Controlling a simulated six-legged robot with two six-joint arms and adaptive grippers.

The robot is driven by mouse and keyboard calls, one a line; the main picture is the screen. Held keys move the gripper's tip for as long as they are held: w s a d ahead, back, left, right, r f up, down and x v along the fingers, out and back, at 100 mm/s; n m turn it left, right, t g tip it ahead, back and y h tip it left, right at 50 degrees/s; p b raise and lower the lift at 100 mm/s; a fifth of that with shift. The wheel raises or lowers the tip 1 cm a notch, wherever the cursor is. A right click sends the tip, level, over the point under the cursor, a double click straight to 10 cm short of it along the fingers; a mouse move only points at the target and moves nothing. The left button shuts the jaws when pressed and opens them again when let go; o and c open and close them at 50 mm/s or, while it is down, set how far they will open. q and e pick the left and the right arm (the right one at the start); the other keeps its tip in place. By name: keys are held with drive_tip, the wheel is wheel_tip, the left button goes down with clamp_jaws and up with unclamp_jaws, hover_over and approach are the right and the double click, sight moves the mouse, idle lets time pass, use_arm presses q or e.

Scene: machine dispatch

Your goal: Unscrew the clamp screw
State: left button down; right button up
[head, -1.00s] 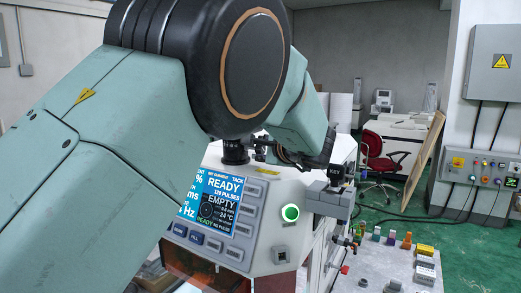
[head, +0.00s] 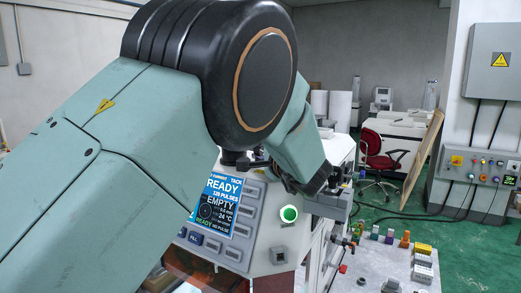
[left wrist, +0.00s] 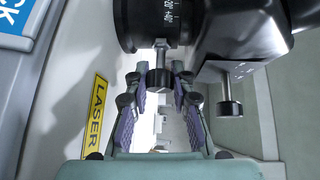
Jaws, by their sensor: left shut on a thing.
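The clamp screw (left wrist: 159,79) is a short dark round knob on a thin grey stem. In the left wrist view it hangs below a black barrel (left wrist: 150,22) with a white scale. My left gripper (left wrist: 160,84) is shut on the knob, with one finger on each side. In the head view my left gripper (head: 333,186) is at the top right edge of the white machine (head: 275,238), mostly hidden by my own arm. The screw cannot be made out there. My right gripper is not in view.
A second similar knob (left wrist: 230,108) hangs from a black bracket just right of the gripper. A yellow LASER label (left wrist: 96,117) is on the left. The machine has a lit screen (head: 222,207) and a green-ringed button (head: 289,213). Small coloured items stand on a table (head: 375,262).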

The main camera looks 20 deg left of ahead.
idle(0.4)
use_arm(q)
drive_tip(key=c, duration=1.5)
unclamp_jaws()
drive_tip(key=shift+a, duration=0.1)
drive_tip(key=shift+o, duration=0.5)
drive_tip(key=shift+a, duration=0.15)
